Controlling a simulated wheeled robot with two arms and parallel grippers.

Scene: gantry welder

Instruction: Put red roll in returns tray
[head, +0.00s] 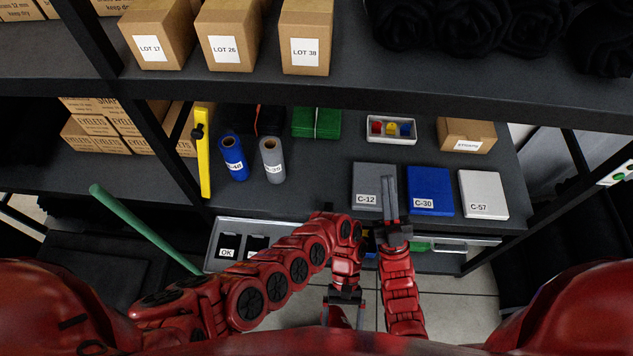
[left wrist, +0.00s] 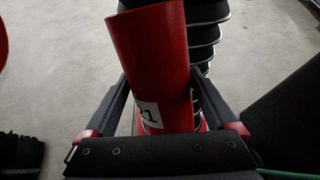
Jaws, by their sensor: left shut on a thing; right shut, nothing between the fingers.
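The red roll (left wrist: 155,55) is a smooth red tube with a white label ending in 1. In the left wrist view it stands slightly tilted between the two fingers of my left gripper (left wrist: 163,108), which is shut on it. In the head view my left gripper (head: 344,302) hangs low in front of the shelf, and the roll is mostly hidden there. My right gripper (head: 390,200) is shut and empty, in front of the grey C-12 box. No tray is legibly marked as returns; a drawer with an OK label (head: 215,262) shows low at the left.
On the middle shelf stand a blue roll (head: 233,158), a grey roll (head: 271,160), a white bin of small coloured items (head: 391,140), and the C-12 (head: 366,187), C-30 (head: 430,191) and C-57 (head: 483,194) boxes. A green pole (head: 145,228) leans at left.

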